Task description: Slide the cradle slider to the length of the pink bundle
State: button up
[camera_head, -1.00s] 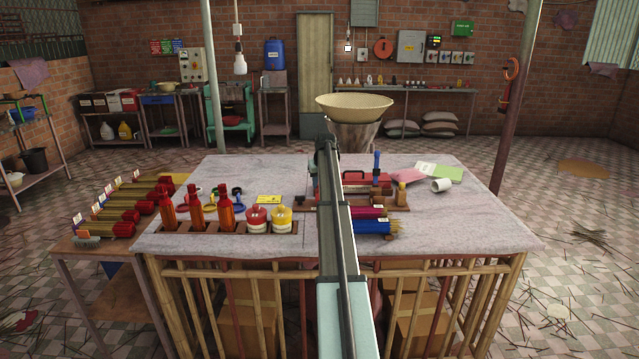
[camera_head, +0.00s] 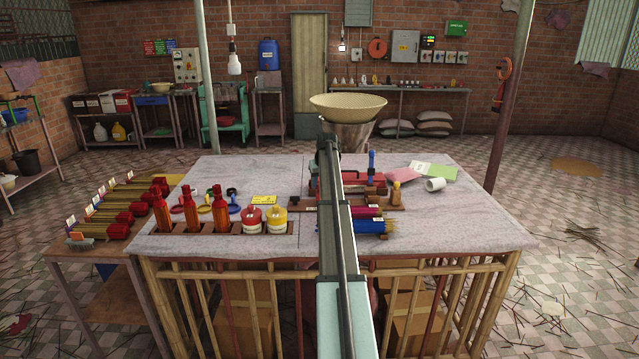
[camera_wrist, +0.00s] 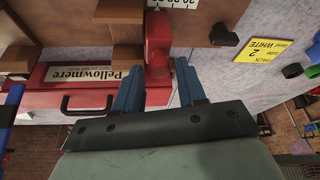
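In the wrist view my gripper (camera_wrist: 160,92) has two blue fingers set apart. A red rounded block (camera_wrist: 158,50), which looks like the cradle slider, lies in line with the gap between them, close to the left finger. I cannot tell whether they touch. A white number scale (camera_wrist: 186,20) is beside the block. The pink bundle (camera_head: 368,212) lies beside the blue bundle (camera_head: 372,226) on the table in the head view, partly hidden by my arm. My arm also hides my gripper there.
A red case labelled Pellowmere (camera_wrist: 75,90) with a black handle is left of my fingers in the wrist view. Red bottles (camera_head: 192,208) and two jars stand in a rack at the table's front left. A white cup (camera_head: 436,184) lies at the right. The table's right front is clear.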

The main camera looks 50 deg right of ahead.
jog(key=shift+o, duration=1)
jog(key=shift+r, duration=0.1)
jog(key=v, duration=1.3)
jog(key=shift+s+r, duration=0.2)
jog(key=shift+r, duration=0.05)
jog(key=shift+a, duration=0.15)
